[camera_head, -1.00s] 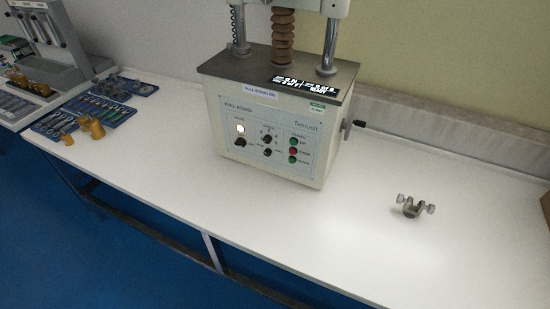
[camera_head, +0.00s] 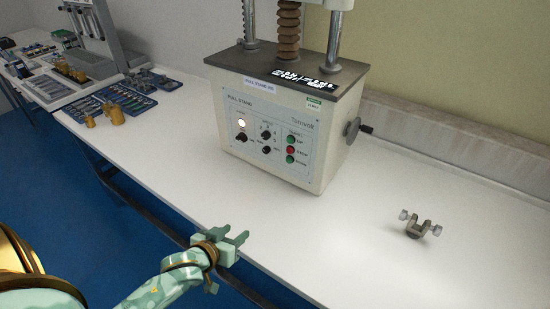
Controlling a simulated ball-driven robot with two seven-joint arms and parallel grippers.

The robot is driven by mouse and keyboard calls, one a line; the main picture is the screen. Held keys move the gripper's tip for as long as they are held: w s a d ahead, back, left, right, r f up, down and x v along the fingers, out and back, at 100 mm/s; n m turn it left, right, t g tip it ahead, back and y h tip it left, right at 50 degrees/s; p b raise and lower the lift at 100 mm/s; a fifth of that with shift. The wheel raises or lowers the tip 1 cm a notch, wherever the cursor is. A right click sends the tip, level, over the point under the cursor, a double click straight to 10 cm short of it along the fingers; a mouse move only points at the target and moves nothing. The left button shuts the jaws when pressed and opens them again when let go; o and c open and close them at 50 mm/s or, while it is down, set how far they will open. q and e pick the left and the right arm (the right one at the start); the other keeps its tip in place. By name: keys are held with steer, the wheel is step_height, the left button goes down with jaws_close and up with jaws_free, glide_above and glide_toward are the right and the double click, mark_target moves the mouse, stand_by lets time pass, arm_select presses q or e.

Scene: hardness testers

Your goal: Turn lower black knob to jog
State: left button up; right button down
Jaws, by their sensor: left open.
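The tester, a cream box labelled as a pull stand (camera_head: 230,130), stands on the white bench with its control panel facing me. The lower black knob (camera_head: 267,150) sits on the panel below another black knob (camera_head: 266,134). A further black knob (camera_head: 241,137) is at the left under a lit white lamp. The lower knob's pointer is too small to read. My left gripper (camera_head: 242,236) is open and empty, at the bench's front edge, below and in front of the panel, apart from it. My right gripper is not in view.
Green and red buttons (camera_head: 290,150) are right of the knobs. A metal clamp (camera_head: 420,227) lies on the bench at the right. Blue trays (camera_head: 130,104) and brass weights (camera_head: 114,114) are at the left. The bench (camera_head: 330,235) in front of the tester is clear.

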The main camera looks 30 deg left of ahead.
mark_target(264, 151)
arm_select(q)
steer(key=w+a+r+n+t, duration=0.2)
steer(key=w, duration=0.1)
steer(key=w+a+n+h, duration=0.1)
steer(key=n, duration=0.1)
steer(key=shift+w+a+r+t, duration=0.1)
steer(key=shift+w+r+t, duration=0.1)
steer(key=shift+r+t, duration=0.2)
steer(key=w+a+r+n+t+h, duration=0.1)
steer(key=w+a+r+n+t, duration=0.2)
steer(key=a+r+n, duration=0.1)
steer(key=w+b, duration=0.1)
steer(key=w, duration=0.4)
steer(key=w+d+b, duration=0.1)
steer(key=w+b, duration=0.1)
steer(key=w, duration=0.3)
steer(key=w+b, duration=0.2)
steer(key=w, duration=0.3)
steer(key=shift+w+d, duration=0.1)
steer(key=shift+d, duration=0.2)
steer(key=shift+w+r, duration=0.15)
steer(key=shift+w, duration=0.4)
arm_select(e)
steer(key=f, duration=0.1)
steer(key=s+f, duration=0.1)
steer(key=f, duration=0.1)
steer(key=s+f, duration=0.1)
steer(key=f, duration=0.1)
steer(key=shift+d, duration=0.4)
